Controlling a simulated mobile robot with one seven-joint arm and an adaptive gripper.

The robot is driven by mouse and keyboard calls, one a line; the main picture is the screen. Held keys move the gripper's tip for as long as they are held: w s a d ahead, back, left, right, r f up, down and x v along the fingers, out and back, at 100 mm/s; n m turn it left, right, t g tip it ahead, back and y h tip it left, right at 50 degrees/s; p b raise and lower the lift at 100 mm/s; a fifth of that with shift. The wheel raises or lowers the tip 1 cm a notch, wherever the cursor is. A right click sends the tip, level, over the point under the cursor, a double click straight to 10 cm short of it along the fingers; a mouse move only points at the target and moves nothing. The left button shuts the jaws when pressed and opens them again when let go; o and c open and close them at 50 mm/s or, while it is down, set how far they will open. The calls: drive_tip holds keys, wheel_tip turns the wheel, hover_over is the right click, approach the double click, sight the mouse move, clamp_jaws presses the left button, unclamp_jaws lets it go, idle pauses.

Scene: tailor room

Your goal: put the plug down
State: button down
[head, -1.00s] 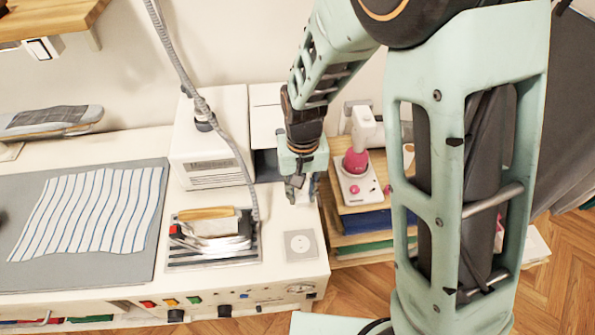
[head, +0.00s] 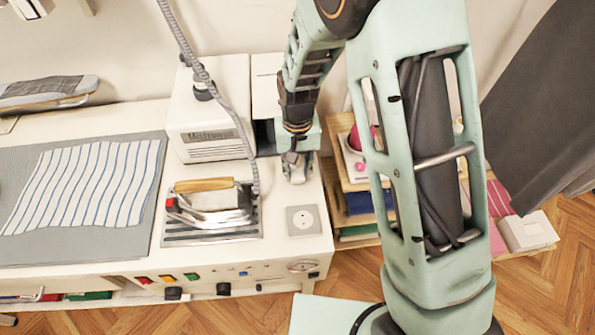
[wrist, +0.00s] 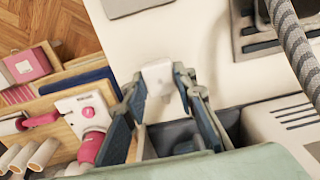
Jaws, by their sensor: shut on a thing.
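A small white plug (wrist: 158,77) is between the two fingertips of my gripper (wrist: 165,92) in the wrist view. My gripper is shut on it. In the head view my gripper (head: 297,168) is at the right end of the white worktable (head: 278,245), just behind the square socket plate (head: 303,220). The plug is small and partly covered by the fingers there. I cannot tell whether its underside touches the tabletop.
An iron (head: 212,200) rests on a striped rest to the left, with a grey hose rising from it. A white steam box (head: 208,140) stands behind it. A wooden shelf unit (head: 355,238) stands right of the table.

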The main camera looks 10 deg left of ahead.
sight(297, 173)
drive_tip(key=shift+f+b, duration=0.55)
drive_tip(key=shift+f, duration=0.05)
drive_tip(key=c, duration=1.6)
unclamp_jaws()
drive_tip(key=shift+r, duration=0.1)
drive_tip(key=shift+r+p, duration=0.45)
wheel_tip(297, 173, up, 12)
drive_tip(key=shift+r, duration=0.15)
drive_tip(key=shift+b, duration=0.3)
